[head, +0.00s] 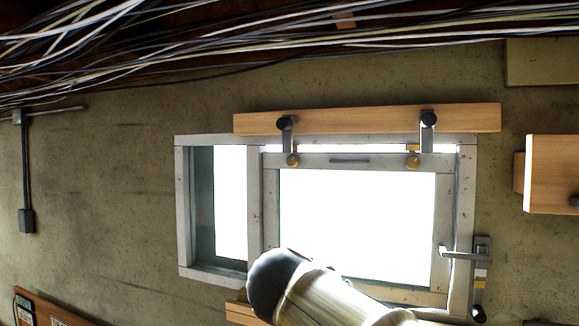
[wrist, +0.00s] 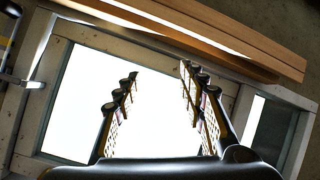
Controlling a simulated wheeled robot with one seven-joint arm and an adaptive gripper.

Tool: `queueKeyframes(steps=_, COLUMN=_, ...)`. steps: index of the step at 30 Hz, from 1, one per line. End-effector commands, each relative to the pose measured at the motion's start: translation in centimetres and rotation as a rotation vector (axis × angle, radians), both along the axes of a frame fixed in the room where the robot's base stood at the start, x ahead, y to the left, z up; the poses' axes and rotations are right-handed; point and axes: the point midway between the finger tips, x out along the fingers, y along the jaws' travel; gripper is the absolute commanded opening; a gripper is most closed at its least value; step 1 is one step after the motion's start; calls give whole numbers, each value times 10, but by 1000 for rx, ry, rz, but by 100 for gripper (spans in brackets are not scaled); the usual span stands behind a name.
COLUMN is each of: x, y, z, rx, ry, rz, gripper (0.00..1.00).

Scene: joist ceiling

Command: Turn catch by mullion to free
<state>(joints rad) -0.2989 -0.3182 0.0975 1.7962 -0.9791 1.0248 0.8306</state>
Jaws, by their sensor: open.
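The catch by the mullion (head: 286,137) is a grey bar below a dark round pivot, on the wooden board above the window. It hangs downward across the top rail of the sash (head: 345,160), with a brass knob (head: 292,161) at its lower end. The mullion (head: 255,208) stands just left of it. A similar catch (head: 427,135) hangs to the right. In the wrist view my gripper (wrist: 157,72) is open and empty, its fingers spread before the bright pane. I cannot make out the catches there. In the head view my arm covers the window's lower edge.
A lever handle (head: 460,253) sits at the sash's right side; it shows at left in the wrist view (wrist: 22,82). Cables (head: 250,45) run along the ceiling. A wooden block (head: 563,172) projects at far right. The wall left of the window is mostly clear.

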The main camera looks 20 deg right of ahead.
Motion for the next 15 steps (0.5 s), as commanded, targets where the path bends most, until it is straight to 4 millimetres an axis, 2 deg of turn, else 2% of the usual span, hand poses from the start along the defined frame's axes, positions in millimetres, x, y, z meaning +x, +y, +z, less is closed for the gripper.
queueKeyframes(steps=1, x=27, y=13, z=56, rx=-30, ry=-78, rz=-9, gripper=41)
queueKeyframes(steps=3, x=54, y=28, z=111, rx=-62, ry=-192, rz=-27, gripper=41)
queueKeyframes(steps=6, x=82, y=50, z=174, rx=-90, ry=-337, rz=-39, gripper=41)
queueKeyframes(steps=10, x=101, y=73, z=227, rx=-106, ry=-470, rz=-45, gripper=41)
queueKeyframes(steps=12, x=106, y=80, z=240, rx=-108, ry=-508, rz=-44, gripper=41)
queueKeyframes(steps=15, x=112, y=81, z=249, rx=-110, ry=-535, rz=-46, gripper=41)
